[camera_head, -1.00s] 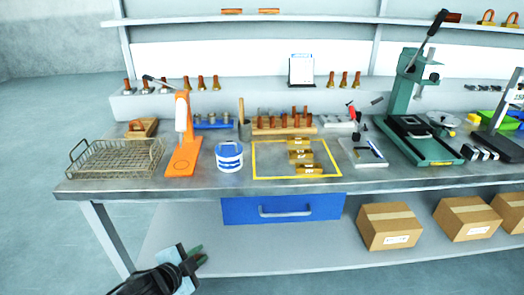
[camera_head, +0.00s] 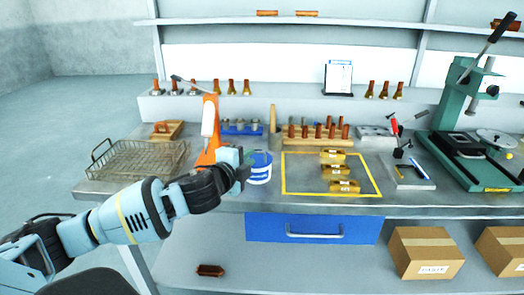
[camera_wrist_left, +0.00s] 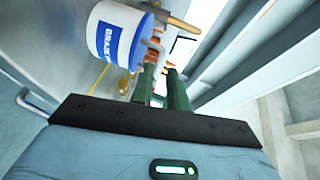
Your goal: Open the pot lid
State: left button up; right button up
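The white pot with a blue label (camera_head: 260,174) stands on the workbench, just left of the yellow-outlined area. In the left wrist view the pot (camera_wrist_left: 109,38) fills the upper left, with a pale looped handle on its lid side. My left gripper (camera_head: 244,165) is at the pot's left side in the head view and hides part of it. In the wrist view its two green fingers (camera_wrist_left: 161,88) are apart, with the handle just beyond the tips or between them; contact is unclear. My right gripper is not in view.
An orange stand (camera_head: 209,130) and a wire basket (camera_head: 140,160) are left of the pot. A wooden rack (camera_head: 318,138) is behind, and brass blocks (camera_head: 335,171) lie in the yellow outline. A green press (camera_head: 463,120) stands right.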

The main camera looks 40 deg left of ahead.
aim_at(260, 159)
pick_arm(q)
jog(key=shift+x, duration=3.65)
jog(key=shift+c, duration=0.5)
grip_shut()
